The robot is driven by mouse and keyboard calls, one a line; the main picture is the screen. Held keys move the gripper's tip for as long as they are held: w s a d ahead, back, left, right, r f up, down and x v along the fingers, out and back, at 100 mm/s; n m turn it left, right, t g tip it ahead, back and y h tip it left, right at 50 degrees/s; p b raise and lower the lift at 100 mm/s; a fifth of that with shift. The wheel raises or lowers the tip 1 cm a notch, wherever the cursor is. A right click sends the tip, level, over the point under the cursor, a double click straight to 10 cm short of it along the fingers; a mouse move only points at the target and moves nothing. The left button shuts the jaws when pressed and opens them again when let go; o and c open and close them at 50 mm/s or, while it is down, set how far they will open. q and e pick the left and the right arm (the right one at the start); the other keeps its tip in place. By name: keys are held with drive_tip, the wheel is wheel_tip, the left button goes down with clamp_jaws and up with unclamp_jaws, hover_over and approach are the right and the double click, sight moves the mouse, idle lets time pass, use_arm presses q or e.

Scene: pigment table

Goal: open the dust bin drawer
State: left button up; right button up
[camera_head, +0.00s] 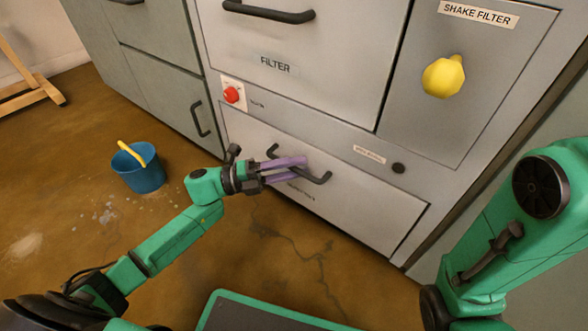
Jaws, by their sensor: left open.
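The dust bin drawer (365,210) is the low, pale grey front at the bottom of the cabinet, and it looks shut. Its dark bar handle (317,180) runs across the upper part of the front. My left gripper (298,168) is at the handle, with its purple fingers open and overlapping the middle of the bar in the picture. I cannot tell whether the fingers touch the bar. The label under the handle is partly hidden by the gripper. My right arm shows at the right edge, but its gripper is out of the picture.
Above the drawer are a red button (232,95), a black knob (398,168), the filter door (300,75) and a yellow knob (443,77). A blue bucket (140,175) with a yellow handle stands on the floor at left. The floor before the drawer is clear.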

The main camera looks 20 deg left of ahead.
use_arm(q)
drive_tip(key=shift+c, duration=0.4)
clamp_jaws()
idle(0.9)
